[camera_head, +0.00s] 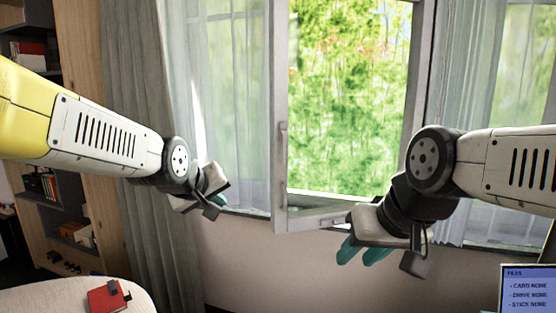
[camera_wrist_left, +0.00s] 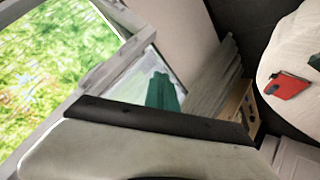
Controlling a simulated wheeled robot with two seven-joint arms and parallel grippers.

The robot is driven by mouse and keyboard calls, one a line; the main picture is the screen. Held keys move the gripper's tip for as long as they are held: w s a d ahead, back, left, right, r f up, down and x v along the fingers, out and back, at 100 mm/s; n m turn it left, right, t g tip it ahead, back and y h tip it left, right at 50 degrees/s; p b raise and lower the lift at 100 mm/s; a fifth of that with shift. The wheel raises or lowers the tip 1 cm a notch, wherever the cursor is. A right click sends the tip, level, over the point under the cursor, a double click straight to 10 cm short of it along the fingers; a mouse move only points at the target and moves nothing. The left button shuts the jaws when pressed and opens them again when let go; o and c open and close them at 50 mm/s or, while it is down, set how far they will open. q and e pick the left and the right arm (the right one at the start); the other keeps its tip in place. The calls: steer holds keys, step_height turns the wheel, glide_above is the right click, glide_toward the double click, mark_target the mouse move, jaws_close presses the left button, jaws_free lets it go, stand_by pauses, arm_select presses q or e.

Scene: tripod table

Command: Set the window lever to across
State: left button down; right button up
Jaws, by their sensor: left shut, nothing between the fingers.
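The window sash (camera_head: 281,185) stands with its pale frame in the middle of the head view. A slim grey lever (camera_head: 283,140) is on its left upright and points up and down, along the frame. My left gripper (camera_head: 217,200) is to the left of the sash and below the lever, apart from it. Its teal fingers (camera_wrist_left: 161,91) show together, shut and empty, in the left wrist view. My right gripper (camera_head: 363,253) is in front of the sash's bottom rail, with its teal fingers a little apart and nothing seen between them. I cannot make out the lever surely in the left wrist view.
Grey curtains (camera_head: 145,110) hang on both sides of the window. A pale table (camera_head: 45,297) at bottom left holds a red book (camera_head: 107,298). A shelf (camera_head: 65,217) stands at left. A screen (camera_head: 528,289) is at lower right. The floor space below the window looks clear.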

arm_select(q)
steer(key=w+d+r+n+t+h, duration=0.1)
steer(key=w+d+n+t+h, duration=0.1)
steer(key=w, duration=0.7)
steer(key=w+d+n+t+h, duration=0.1)
steer(key=w+d+n+t, duration=0.3)
steer(key=w+n, duration=0.3)
steer(key=shift+w+d+r+t+h, duration=0.35)
steer(key=shift+w+d, duration=0.25)
steer(key=shift+w, duration=0.6)
steer(key=d+x, duration=0.1)
steer(key=x, duration=0.7)
steer(key=s+d+x, duration=0.1)
steer(key=x, duration=0.4)
steer(key=shift+d, duration=0.35)
